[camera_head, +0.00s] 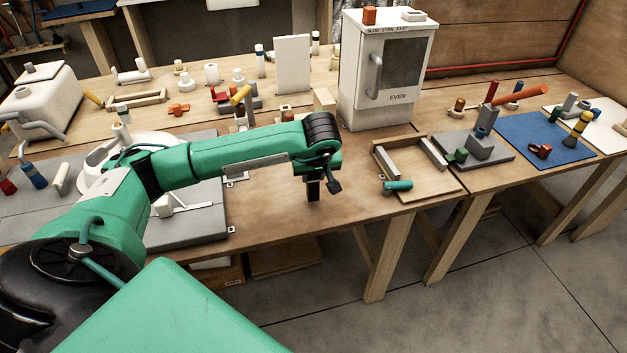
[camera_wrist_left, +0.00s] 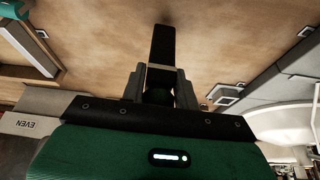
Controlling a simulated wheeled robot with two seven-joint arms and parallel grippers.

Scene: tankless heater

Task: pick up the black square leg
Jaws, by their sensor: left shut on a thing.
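The black square leg (camera_wrist_left: 162,45) is a short dark bar between the fingers of my left gripper (camera_wrist_left: 160,78) in the left wrist view. The gripper is shut on it, and its free end sticks out beyond the fingertips. In the head view my left gripper (camera_head: 313,178) points down over the bare front part of the wooden bench (camera_head: 270,205). The dark leg end (camera_head: 313,194) shows just below the gripper. I cannot tell whether it touches the bench top. My right gripper is not in view.
A white cabinet heater marked EVEN (camera_head: 390,75) stands behind and right of the gripper. A shallow wooden tray (camera_head: 425,185) lies to the right. A grey board (camera_head: 190,235) lies to the left. Several small parts crowd the bench's back. Bare wood surrounds the gripper.

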